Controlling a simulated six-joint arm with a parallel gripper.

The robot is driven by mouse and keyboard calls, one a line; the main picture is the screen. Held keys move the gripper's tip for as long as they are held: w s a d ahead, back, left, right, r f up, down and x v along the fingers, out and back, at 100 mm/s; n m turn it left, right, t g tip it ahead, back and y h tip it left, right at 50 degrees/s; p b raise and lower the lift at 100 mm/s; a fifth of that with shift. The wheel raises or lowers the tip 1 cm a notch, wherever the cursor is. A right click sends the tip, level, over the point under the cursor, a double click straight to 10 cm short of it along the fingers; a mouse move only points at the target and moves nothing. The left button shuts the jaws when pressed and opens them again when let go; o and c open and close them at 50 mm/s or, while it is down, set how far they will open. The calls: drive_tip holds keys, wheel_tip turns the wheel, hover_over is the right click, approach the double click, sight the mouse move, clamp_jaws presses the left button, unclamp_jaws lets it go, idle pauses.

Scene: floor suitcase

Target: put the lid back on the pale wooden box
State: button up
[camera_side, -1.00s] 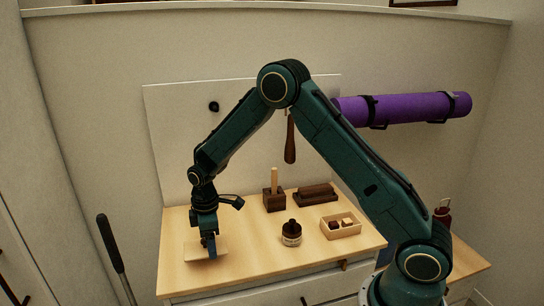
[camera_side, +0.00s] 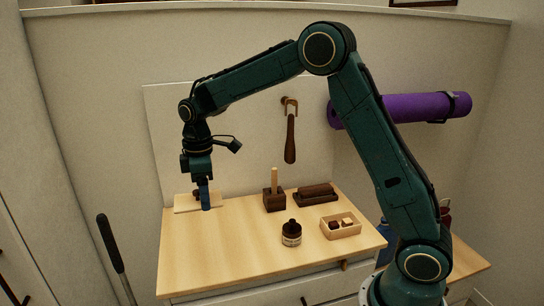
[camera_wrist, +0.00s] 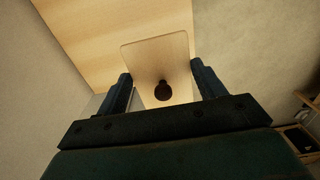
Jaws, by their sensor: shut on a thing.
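The lid (camera_side: 184,204) is a thin pale wooden panel at the left of the side view, in front of the back board. My gripper (camera_side: 205,207) is shut on it and appears to hold it above the tabletop. In the wrist view the lid (camera_wrist: 150,58) lies between the two fingers of my gripper (camera_wrist: 163,82), with a dark round knob (camera_wrist: 163,91) on its face. The pale wooden box (camera_side: 341,235) stands open on the right of the tabletop, apart from the gripper. A dark and a pale block sit inside it.
A dark bottle (camera_side: 292,234) stands left of the box on the tabletop (camera_side: 230,255). Behind are a dark block with an upright peg (camera_side: 274,199) and a dark brown block (camera_side: 316,195). A dark-handled tool (camera_side: 291,140) hangs on the board. The tabletop's front left is clear.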

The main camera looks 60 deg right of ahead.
idle(0.6)
drive_tip(key=s+d+f, duration=0.2)
drive_tip(key=s+d, duration=0.3)
drive_tip(key=d, duration=0.5)
drive_tip(key=s+d+f, duration=0.3)
drive_tip(key=s+d, duration=0.3)
drive_tip(key=d, duration=0.5)
drive_tip(key=s+d+f, duration=0.2)
drive_tip(key=s+d, duration=0.2)
drive_tip(key=s, duration=0.5)
drive_tip(key=s+d+f, duration=0.2)
drive_tip(key=s+d, duration=0.3)
drive_tip(key=s, duration=0.4)
drive_tip(key=shift+d, duration=0.2)
drive_tip(key=shift+f, duration=3.1)
drive_tip(key=shift+f, duration=0.2)
